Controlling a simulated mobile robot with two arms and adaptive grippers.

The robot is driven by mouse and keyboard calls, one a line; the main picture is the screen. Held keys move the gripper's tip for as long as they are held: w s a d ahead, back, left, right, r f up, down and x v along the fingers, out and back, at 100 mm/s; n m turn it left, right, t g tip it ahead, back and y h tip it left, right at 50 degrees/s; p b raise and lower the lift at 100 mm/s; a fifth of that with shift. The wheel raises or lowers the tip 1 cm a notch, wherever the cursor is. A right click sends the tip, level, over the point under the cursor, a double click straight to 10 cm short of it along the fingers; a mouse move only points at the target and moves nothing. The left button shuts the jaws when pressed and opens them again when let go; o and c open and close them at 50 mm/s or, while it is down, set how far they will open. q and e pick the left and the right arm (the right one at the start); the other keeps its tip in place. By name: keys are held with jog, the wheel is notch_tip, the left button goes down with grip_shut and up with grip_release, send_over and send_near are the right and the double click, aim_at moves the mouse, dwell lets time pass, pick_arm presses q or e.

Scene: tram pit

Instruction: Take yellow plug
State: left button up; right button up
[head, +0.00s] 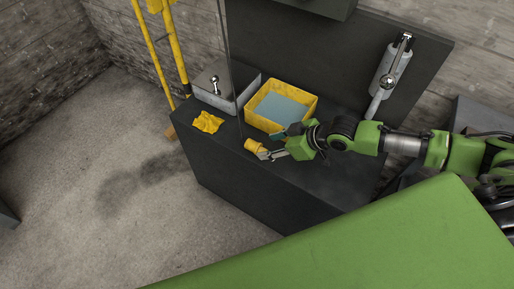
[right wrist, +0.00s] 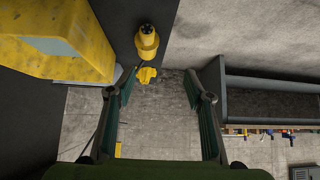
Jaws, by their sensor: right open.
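The yellow plug (head: 254,146) lies near the front edge of the dark bench top, in front of the yellow bin. In the right wrist view the plug (right wrist: 147,44) shows its dark pronged end at the top and sits beyond the fingertips, a little left of the middle. My right gripper (head: 270,154) is right beside the plug, coming from the right. In the right wrist view its two fingers (right wrist: 160,80) are spread wide with nothing between them. I cannot tell whether a fingertip touches the plug. My left gripper is not in view.
A yellow bin (head: 311,104) with bluish contents stands just behind the plug. A grey metal box (head: 215,99) with a knobbed lid and a yellow cloth (head: 207,122) are to the left. A lever cylinder (head: 392,72) is mounted on the back panel. The floor at left is clear.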

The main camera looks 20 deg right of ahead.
aim_at(255, 144)
jog(key=w+f, duration=0.1)
jog(key=w, duration=0.1)
jog(key=w+f, duration=0.1)
jog(key=f, duration=0.1)
jog(key=w+f, duration=0.1)
jog(key=w, duration=0.1)
jog(key=shift+w+a+f, duration=0.3)
jog(key=shift+f, duration=0.1)
jog(key=shift+s+x, duration=0.1)
jog(key=shift+x, duration=1.25)
jog(key=shift+s+x, duration=0.15)
jog(key=shift+x, duration=1.2)
jog(key=shift+a, duration=0.15)
jog(key=c, duration=1.3)
